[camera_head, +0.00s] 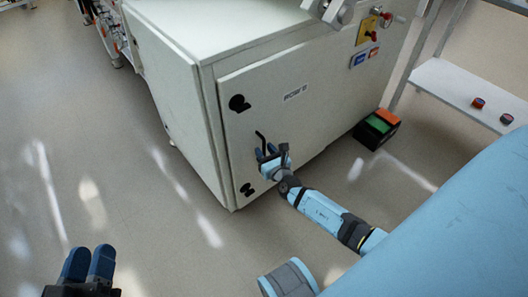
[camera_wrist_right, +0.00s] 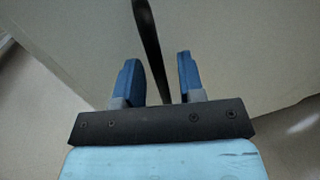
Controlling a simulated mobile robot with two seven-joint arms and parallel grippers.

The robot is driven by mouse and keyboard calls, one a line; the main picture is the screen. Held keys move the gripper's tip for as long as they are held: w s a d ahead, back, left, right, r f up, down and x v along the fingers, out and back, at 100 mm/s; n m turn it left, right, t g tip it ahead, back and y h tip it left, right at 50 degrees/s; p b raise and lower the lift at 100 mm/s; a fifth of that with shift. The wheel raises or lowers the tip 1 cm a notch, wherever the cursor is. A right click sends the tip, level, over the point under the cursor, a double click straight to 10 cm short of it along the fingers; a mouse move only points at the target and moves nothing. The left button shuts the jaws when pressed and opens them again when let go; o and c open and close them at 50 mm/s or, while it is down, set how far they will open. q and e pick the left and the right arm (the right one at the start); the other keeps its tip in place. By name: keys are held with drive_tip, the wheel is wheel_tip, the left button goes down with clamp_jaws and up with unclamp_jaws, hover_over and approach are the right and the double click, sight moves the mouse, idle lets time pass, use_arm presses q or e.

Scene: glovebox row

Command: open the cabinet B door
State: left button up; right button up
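The white cabinet (camera_head: 200,70) stands in the middle of the head view. Its door (camera_head: 330,115) faces me, looks shut and bears a small label that is too small to read surely. A thin black handle (camera_head: 260,136) is near the door's left side; it shows as a dark bar in the right wrist view (camera_wrist_right: 147,35). My right gripper (camera_head: 270,155) is at this handle. Its blue fingers (camera_wrist_right: 159,75) are apart, with the bar between them and gaps visible on both sides. My left gripper (camera_head: 89,262) is low at the left, over the floor, away from the cabinet.
Black hinge-like fittings (camera_head: 239,103) sit on the door's left edge. A black box with green and orange parts (camera_head: 377,128) lies on the floor right of the cabinet. A white shelf (camera_head: 465,90) stands further right. The floor (camera_head: 130,190) to the left is clear.

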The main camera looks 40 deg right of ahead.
drive_tip(key=shift+w, duration=0.4)
clamp_jaws()
drive_tip(key=shift+s, duration=0.1)
